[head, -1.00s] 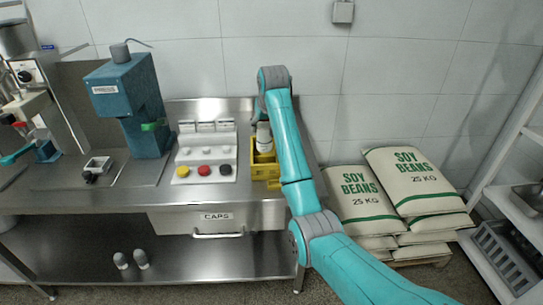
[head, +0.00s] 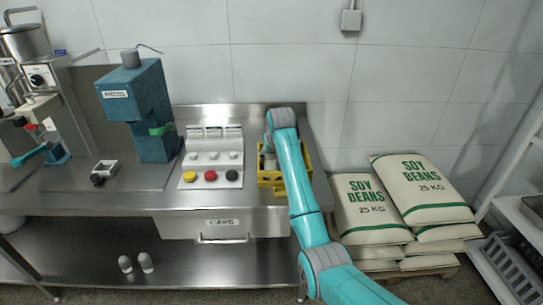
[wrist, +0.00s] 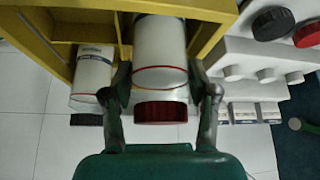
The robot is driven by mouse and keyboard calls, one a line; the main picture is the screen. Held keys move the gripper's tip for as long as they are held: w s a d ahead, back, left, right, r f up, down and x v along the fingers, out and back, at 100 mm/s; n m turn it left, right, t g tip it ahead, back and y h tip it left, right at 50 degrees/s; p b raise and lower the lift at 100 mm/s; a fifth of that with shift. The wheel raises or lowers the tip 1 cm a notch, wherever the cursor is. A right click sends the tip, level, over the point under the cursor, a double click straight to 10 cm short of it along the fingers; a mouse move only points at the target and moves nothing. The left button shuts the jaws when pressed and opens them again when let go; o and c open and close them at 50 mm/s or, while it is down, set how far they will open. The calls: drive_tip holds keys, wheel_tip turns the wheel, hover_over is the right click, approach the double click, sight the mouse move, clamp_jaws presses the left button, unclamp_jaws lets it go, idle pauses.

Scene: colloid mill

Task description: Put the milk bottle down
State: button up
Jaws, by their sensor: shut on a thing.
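The milk bottle (wrist: 160,45) is white with a red line near its shoulder and a dark red cap (wrist: 160,112). My gripper (wrist: 162,100) is shut on it, one finger on each side near the neck. The bottle's lower part runs into a compartment of the yellow crate (wrist: 45,32); its base is hidden, so I cannot tell whether it touches the crate floor. A second white bottle (wrist: 92,70) with a dark cap stands in a compartment to the left. In the head view the crate (head: 268,183) is at the counter's right end, partly behind my arm.
A white panel with yellow, red (head: 210,175) and black caps sits left of the crate. A blue machine (head: 140,110) stands further left. Soy bean sacks (head: 415,190) are stacked right of the counter. A shelf is at far right.

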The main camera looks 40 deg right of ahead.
drive_tip(key=shift+f, duration=0.1)
drive_tip(key=o, duration=1.4)
drive_tip(key=v, duration=1.2)
